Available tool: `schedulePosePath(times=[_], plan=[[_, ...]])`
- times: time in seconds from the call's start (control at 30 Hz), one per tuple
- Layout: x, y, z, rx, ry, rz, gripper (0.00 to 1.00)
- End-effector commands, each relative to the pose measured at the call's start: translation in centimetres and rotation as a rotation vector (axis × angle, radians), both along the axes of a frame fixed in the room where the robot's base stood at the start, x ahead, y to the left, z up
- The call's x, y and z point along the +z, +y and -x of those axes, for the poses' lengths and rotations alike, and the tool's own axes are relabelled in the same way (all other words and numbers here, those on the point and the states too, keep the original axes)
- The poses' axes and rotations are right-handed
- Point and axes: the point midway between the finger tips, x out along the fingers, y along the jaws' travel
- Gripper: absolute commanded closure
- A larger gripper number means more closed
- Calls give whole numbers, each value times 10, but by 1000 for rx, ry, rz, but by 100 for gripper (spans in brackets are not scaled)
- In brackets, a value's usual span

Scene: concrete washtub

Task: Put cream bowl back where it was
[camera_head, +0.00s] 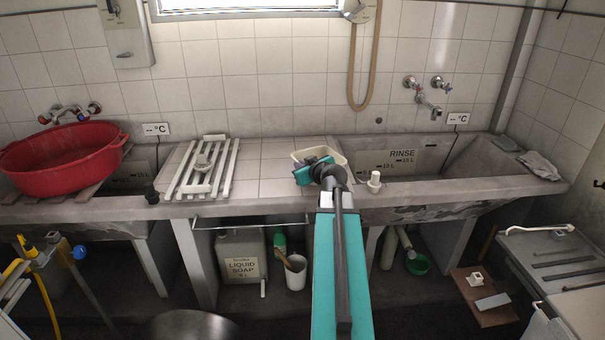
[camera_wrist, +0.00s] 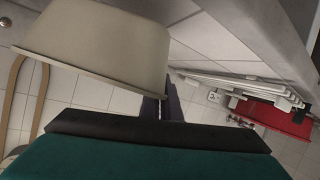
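The cream bowl (camera_head: 336,157) is at the middle of the head view, above or at the tiled counter beside the rinse basin, partly hidden by my wrist. In the wrist view the bowl (camera_wrist: 95,45) fills the upper left, its wide rim towards the bottom of the picture. My gripper (camera_head: 309,165) is at the bowl's near side. In the wrist view the dark fingers (camera_wrist: 165,103) are close together at the bowl's rim corner and look shut on it. I cannot tell for sure whether the bowl's base touches the counter.
A white slatted rack (camera_head: 203,168) lies on the counter to the left. A red tub (camera_head: 62,160) sits further left. A white stopper (camera_head: 375,180) stands at the edge of the rinse basin (camera_head: 455,190) on the right. Bare tiled counter (camera_head: 268,170) lies between rack and bowl.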

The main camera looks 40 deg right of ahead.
Motion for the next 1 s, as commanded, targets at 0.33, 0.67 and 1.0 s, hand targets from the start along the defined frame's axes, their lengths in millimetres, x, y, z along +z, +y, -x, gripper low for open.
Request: schedulePosePath(times=[0.33,0.67,1.0], plan=[[-29,0,0,-1,0,-2,100],[-32,0,0,-1,0,0,100],[-34,0,0,0,0,0,78]])
